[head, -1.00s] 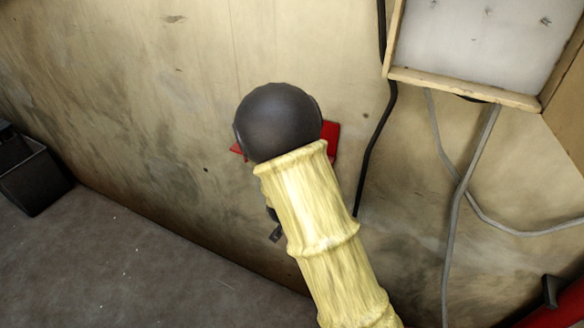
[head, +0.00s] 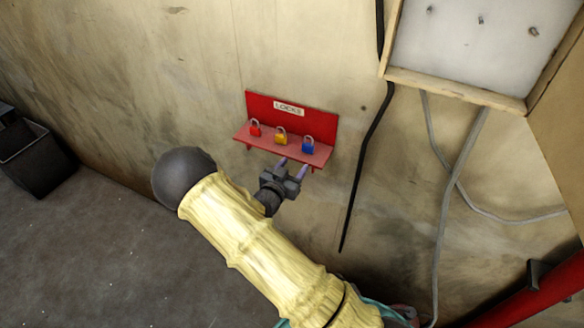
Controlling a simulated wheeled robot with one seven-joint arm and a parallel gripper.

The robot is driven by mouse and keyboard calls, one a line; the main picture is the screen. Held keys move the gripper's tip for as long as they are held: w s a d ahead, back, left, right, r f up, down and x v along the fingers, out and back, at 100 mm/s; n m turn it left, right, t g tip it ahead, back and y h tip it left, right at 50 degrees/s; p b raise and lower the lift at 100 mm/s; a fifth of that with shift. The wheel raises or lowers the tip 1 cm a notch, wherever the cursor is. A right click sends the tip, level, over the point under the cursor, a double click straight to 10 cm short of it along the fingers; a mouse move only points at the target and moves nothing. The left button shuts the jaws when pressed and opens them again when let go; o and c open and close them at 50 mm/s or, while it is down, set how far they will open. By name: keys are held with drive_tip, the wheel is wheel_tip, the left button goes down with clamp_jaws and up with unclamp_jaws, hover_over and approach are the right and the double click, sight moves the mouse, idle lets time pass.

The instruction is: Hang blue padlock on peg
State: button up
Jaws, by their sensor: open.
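The blue padlock (head: 308,146) stands upright at the right end of a small red shelf marked "LOCKS" on the wall. My gripper (head: 292,164) is open, just in front of the shelf and below the blue padlock, slightly to its left. Its two fingers point up toward the shelf edge, and nothing shows between them. Several short pegs (head: 480,20) stick out of a white board (head: 440,50) in a wooden frame at the upper right.
A yellow padlock (head: 280,136) and a red padlock (head: 255,128) stand left of the blue one on the red shelf (head: 262,139). A black cable (head: 364,170) and grey cables (head: 449,200) hang right of the shelf. A dark bin (head: 38,160) stands at far left.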

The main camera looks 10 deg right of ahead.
sight(307, 146)
drive_tip(key=shift+x, duration=3.05)
drive_tip(key=shift+b+x, duration=1.35)
drive_tip(key=shift+x, duration=0.6)
drive_tip(key=c, duration=0.8)
drive_tip(key=shift+o, duration=0.2)
drive_tip(key=shift+r, duration=0.65)
drive_tip(key=shift+a, duration=0.1)
